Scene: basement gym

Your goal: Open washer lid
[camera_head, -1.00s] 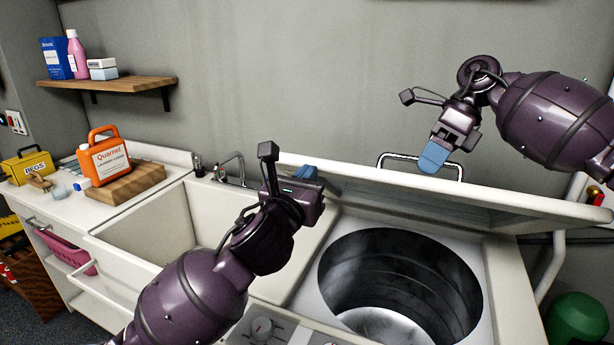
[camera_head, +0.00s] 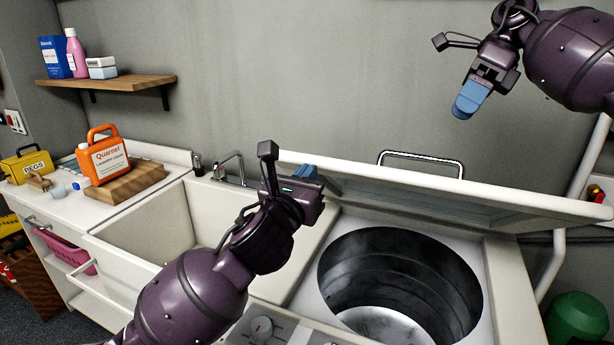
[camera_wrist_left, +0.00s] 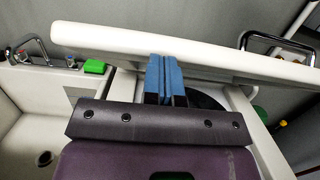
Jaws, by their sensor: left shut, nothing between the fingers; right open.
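The washer lid (camera_head: 420,184) stands raised and tilted back, with a metal handle (camera_head: 422,157) on its far side. Below it the round drum (camera_head: 390,285) of the washer lies open to view. The lid edge also crosses the left wrist view (camera_wrist_left: 190,57). My left gripper (camera_head: 308,173) is shut and empty beside the lid's left end; its blue fingers (camera_wrist_left: 164,80) lie together below the lid edge in the wrist view, and I cannot tell whether they touch it. My right gripper (camera_head: 468,103) is open and empty in the air above the lid and handle, apart from both.
A sink basin (camera_head: 150,235) with a tap (camera_head: 232,165) adjoins the washer on the left. An orange detergent bottle (camera_head: 104,160) stands on a wooden board. A shelf (camera_head: 105,83) holds several containers. A green round object (camera_head: 578,320) is at lower right.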

